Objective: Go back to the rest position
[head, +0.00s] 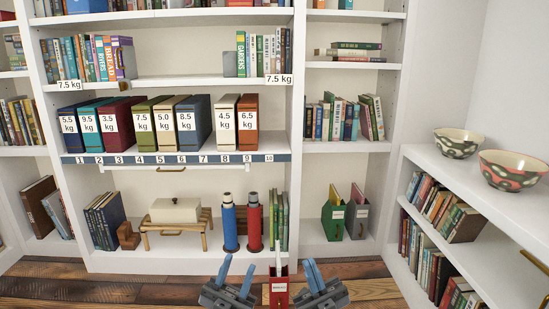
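My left gripper (235,277) is at the bottom of the head view, its two blue fingers pointing up with a gap between them and nothing in it. My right gripper (314,276) is just to its right. Its blue fingers look close together, and I cannot tell whether they are shut. Neither gripper visibly holds anything. A red file box (279,290) with a white label shows between them, with a pale item standing up out of it. I cannot tell what the box rests on.
A white bookcase stands ahead, with weight-labelled binders (165,122) above a numbered strip (173,159). A low shelf unit on the right bears two patterned bowls (457,143) (513,171). Green (333,219) and grey (358,219) file boxes stand on the bottom shelf. Wooden floor (100,283) shows clear at left.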

